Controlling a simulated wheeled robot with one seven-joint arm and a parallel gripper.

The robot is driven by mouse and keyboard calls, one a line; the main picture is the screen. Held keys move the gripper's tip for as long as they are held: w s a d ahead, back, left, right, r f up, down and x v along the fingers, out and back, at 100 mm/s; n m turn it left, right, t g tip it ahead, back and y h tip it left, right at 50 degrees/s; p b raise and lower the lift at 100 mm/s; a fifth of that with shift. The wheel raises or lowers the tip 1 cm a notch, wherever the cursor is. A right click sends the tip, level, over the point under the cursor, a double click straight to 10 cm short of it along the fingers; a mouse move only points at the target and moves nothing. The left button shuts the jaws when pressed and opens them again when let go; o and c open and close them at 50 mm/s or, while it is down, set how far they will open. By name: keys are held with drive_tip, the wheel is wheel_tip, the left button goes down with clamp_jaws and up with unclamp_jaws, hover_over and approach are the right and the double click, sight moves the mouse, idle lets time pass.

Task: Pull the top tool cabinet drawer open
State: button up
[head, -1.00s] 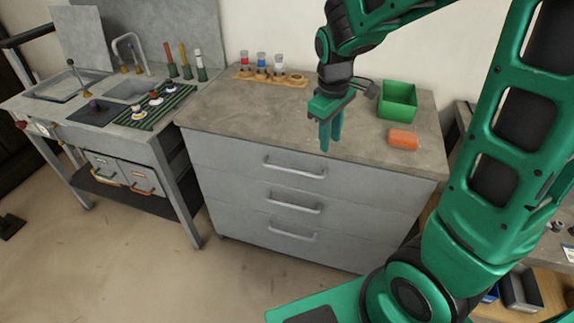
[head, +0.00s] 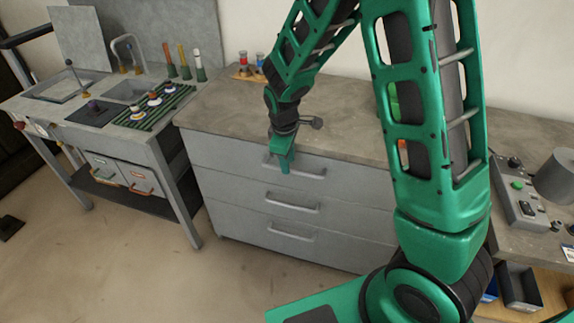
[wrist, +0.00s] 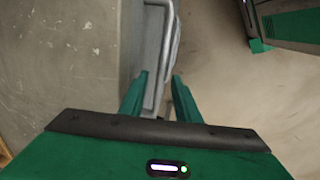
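The grey tool cabinet (head: 350,235) has three drawers stacked in its front, each with a bar handle. The top drawer (head: 222,158) is shut flush with the front. Its handle (head: 311,173) is partly covered at its left end by my gripper (head: 284,168), which points down in front of the top drawer. In the wrist view the two green fingers (wrist: 160,95) stand apart, one on the cabinet side and one on the floor side. The handle (wrist: 172,40) runs lengthwise toward the space between them. I cannot tell whether a finger touches it.
The worktop (head: 225,105) above is clear near my gripper. A rack with small bottles (head: 250,68) stands at its back. My arm covers most of a green bin (head: 392,100) and an orange block (head: 402,152). A sink bench (head: 60,130) stands left.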

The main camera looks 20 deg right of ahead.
drive_tip(key=shift+w+d+f, duration=0.15)
drive_tip(key=shift+w+f, duration=0.05)
drive_tip(key=shift+f, duration=0.85)
clamp_jaws()
